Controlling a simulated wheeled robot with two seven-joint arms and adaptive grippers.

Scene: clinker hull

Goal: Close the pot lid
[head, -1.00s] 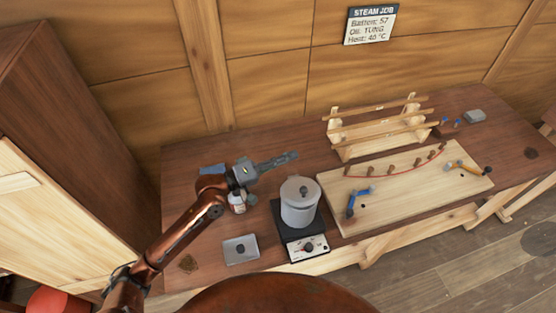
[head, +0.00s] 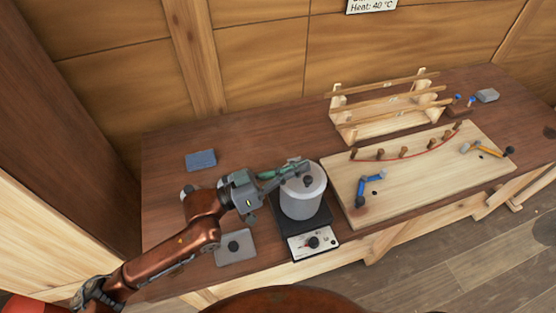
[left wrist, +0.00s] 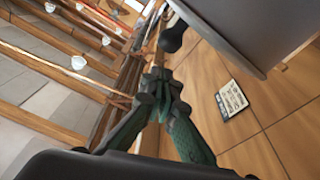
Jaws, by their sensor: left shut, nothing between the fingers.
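The grey pot (head: 302,205) stands upright on a black hot plate (head: 312,224). Its round lid (head: 314,186) lies over the pot's mouth, with a dark knob on top. I cannot tell whether it sits fully flush. My left gripper (head: 302,165) is shut and empty, with its fingertips at the far side of the lid, close to the knob; contact is unclear. In the left wrist view the shut fingers (left wrist: 160,84) lie close to a dark knob (left wrist: 172,38) and a grey surface, likely pot or lid. My right gripper is not in view.
A wooden board (head: 418,184) with pegs, a red line and blue and orange clamps lies right of the pot. A wooden rack (head: 385,108) stands behind.

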